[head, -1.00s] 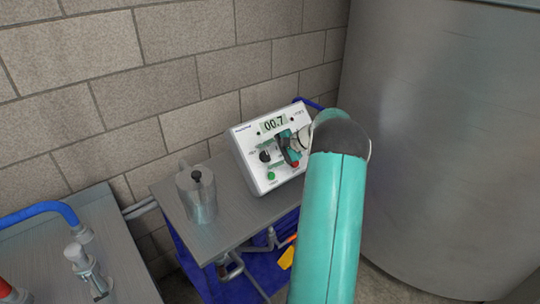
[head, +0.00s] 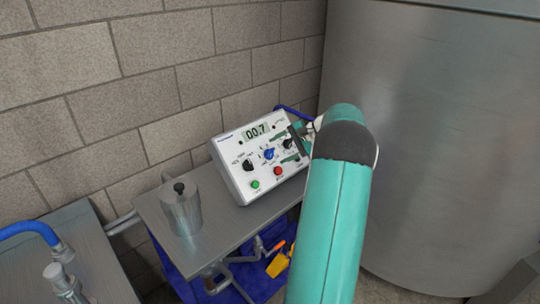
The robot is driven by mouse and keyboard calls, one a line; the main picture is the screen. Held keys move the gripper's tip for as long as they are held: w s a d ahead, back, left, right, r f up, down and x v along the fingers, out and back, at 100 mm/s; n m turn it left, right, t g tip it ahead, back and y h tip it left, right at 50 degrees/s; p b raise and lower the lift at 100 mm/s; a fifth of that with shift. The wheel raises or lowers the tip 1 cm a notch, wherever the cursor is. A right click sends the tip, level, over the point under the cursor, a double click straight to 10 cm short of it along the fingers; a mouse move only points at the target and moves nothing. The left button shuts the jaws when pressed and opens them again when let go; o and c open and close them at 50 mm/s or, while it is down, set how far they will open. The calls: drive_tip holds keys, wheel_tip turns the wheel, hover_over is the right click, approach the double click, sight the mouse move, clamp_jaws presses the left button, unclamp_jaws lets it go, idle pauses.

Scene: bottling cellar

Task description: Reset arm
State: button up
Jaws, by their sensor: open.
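My arm's teal link rises from the bottom of the head view, right of the middle. My gripper (head: 299,142) shows only in part at the arm's far end, by the right side of the white control box (head: 232,178). It is open, and nothing shows held in it. Whether it touches the box I cannot tell. The box has a display (head: 256,132) reading 00.7, a blue knob (head: 269,154), black knobs on either side, a green button (head: 255,184) and a red button (head: 278,171). The box's right edge is partly hidden.
The box stands on a grey-topped cart (head: 215,232) beside a metal jug (head: 182,209). A large steel tank (head: 440,150) fills the right. A block wall (head: 150,90) is behind. Another metal bench (head: 85,265) with a blue hose (head: 30,228) is at left.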

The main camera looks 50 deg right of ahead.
drive_tip(key=shift+s+d+r, duration=0.25)
drive_tip(key=shift+s+r, duration=0.1)
idle(0.5)
